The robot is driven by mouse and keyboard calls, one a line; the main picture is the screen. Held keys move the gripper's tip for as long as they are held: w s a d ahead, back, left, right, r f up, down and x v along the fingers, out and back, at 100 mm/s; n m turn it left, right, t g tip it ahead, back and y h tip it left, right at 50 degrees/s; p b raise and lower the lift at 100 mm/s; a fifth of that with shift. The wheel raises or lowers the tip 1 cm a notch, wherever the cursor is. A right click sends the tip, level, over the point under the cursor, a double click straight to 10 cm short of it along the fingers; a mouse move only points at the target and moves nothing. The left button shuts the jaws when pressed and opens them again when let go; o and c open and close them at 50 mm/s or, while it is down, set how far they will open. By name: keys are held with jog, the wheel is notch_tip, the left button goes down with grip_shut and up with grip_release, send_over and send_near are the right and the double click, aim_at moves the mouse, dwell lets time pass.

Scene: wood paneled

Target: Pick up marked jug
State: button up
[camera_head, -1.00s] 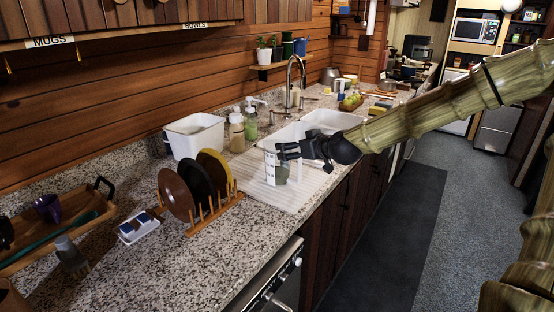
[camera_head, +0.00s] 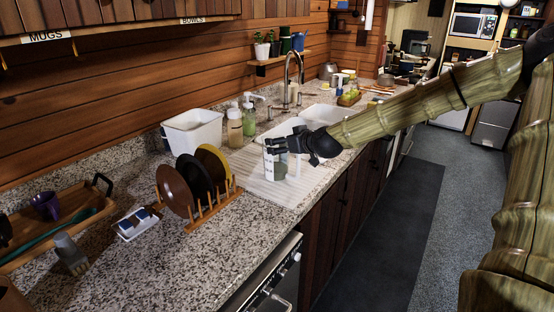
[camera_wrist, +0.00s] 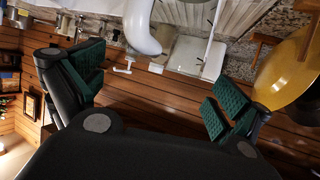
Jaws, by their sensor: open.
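The marked jug (camera_head: 270,167) is a clear, pale vessel with markings on its side. It stands upright on the white ribbed drainboard beside the sink. In the head view my gripper (camera_head: 268,146) is at the jug's upper part and covers some of it; I cannot tell whether they touch. In the wrist view my gripper (camera_wrist: 150,82) has its green-padded fingers wide apart, with nothing clamped between them. A white curved piece (camera_wrist: 140,25), possibly the jug's handle, shows just beyond the fingers.
A dish rack (camera_head: 214,213) with upright plates stands left of the drainboard (camera_head: 250,180). A white tub (camera_head: 192,132) and soap bottles (camera_head: 249,119) stand behind. The double sink (camera_head: 320,113) lies to the right.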

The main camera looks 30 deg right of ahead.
jog(key=shift+p+x, duration=0.35)
jog(key=shift+x, duration=1.95)
jog(key=shift+a+f, duration=0.1)
jog(key=shift+a, duration=0.1)
jog(key=c, duration=1.5)
jog(key=shift+o, duration=0.2)
